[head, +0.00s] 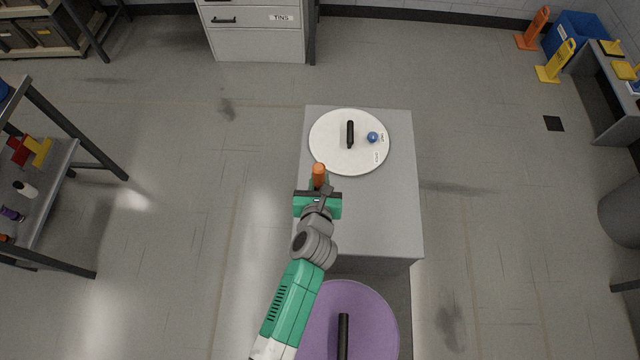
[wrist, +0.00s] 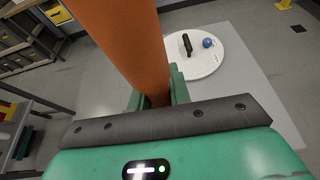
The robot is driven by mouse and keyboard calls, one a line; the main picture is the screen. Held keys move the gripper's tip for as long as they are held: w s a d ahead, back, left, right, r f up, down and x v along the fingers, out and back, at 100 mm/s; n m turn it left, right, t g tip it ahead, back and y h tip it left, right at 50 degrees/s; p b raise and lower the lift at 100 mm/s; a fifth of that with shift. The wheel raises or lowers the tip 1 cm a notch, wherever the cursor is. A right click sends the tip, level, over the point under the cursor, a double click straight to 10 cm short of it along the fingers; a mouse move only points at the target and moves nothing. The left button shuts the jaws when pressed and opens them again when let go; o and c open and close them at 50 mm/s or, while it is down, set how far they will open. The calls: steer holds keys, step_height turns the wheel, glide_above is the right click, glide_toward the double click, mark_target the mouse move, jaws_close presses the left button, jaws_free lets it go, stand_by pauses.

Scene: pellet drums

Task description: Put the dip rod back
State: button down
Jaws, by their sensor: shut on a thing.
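My gripper (head: 318,190) is shut on an orange rod, the dip rod (head: 319,174), near the left edge of the grey block. In the wrist view the rod (wrist: 122,40) stands large between the green jaws (wrist: 158,92), and its far end runs out of the picture. A round white lid (head: 330,155) lies on the block beyond my gripper, with a black bar handle (head: 350,134) and a blue ball (head: 372,137) beside small labels. The lid also shows in the wrist view (wrist: 204,67). The rod is apart from the lid's handle and ball.
A purple lid (head: 375,325) with a black handle (head: 343,335) is at the bottom, partly behind my arm. The grey block's top (head: 385,215) is bare in front of the white lid. A shelf (head: 50,190) stands left and a bench (head: 605,95) right.

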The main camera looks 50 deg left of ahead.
steer(key=f, duration=0.1)
steer(key=f+b, duration=0.1)
steer(key=f, duration=0.2)
steer(key=shift+w+a+b, duration=0.25)
steer(key=shift+w+b, duration=0.1)
steer(key=shift+b, duration=0.05)
steer(key=c, duration=1.3)
jaws_free()
steer(key=shift+s+d+r, duration=0.15)
steer(key=shift+r, duration=0.15)
steer(key=p+v, duration=0.2)
steer(key=v, duration=0.9)
steer(key=shift+s+d, duration=0.2)
steer(key=shift+r, duration=0.15)
